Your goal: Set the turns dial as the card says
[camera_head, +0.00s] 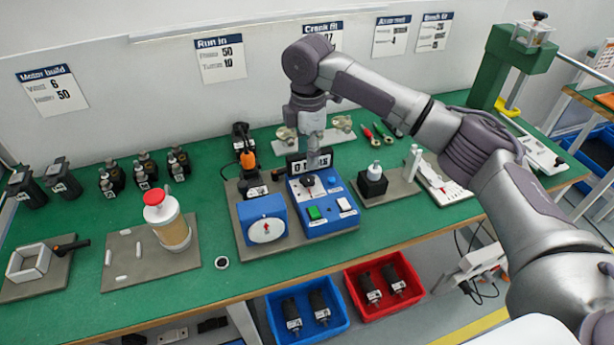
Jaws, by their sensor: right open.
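A blue control box (330,221) stands on a grey base plate on the green bench. It has a black dial (308,181) near its top left, a green button (314,213), a light button (343,204) and a dark display (310,163) with white characters too small to read surely. The "Run in" card (221,60) on the wall shows 50 and, on its "Turns" line, what looks like 10. My right gripper (311,146) points down just behind the display, above the bench; it is open, with nothing seen in it. My left gripper is out of view.
A blue gauge box (265,220) with a red pointer adjoins the control box. A black block with a white knob (374,181) stands to the right, a tan cylinder with a red cap (166,218) to the left. Blue (306,311) and red (384,286) bins sit below the bench.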

